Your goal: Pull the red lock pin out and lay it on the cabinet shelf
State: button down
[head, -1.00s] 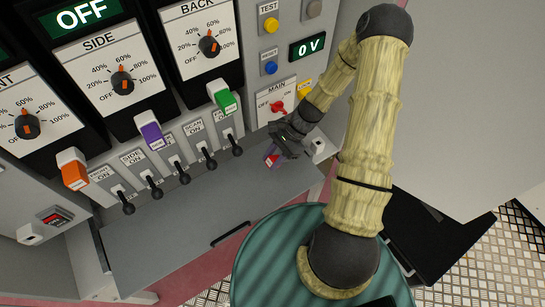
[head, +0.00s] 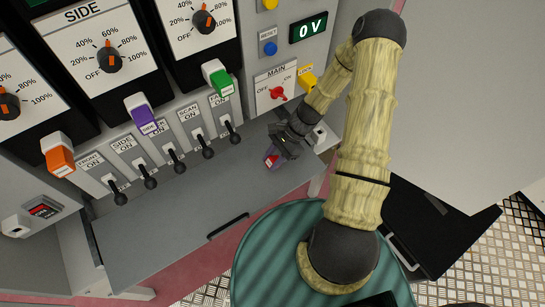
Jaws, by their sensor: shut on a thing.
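My gripper (head: 276,155) is at the right end of the grey cabinet shelf (head: 180,210), below the MAIN switch panel. It is shut on a small red piece with purplish sides, which I take for the red lock pin (head: 271,161). Only its lower end shows below the dark fingers; the rest is hidden by the gripper. The pin is over the shelf top, close to the surface. I cannot tell whether it touches the shelf.
A row of black toggle levers (head: 173,163) stands along the shelf's back edge. The shelf's middle and left are clear.

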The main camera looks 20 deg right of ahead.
jog(key=shift+f, duration=0.4)
jog(key=c, duration=1)
grip_release()
jog(key=shift+o, duration=0.2)
jog(key=b+v, duration=0.1)
jog(key=v, duration=1.6)
jog(key=shift+d+r, duration=0.15)
jog(key=shift+w, duration=0.1)
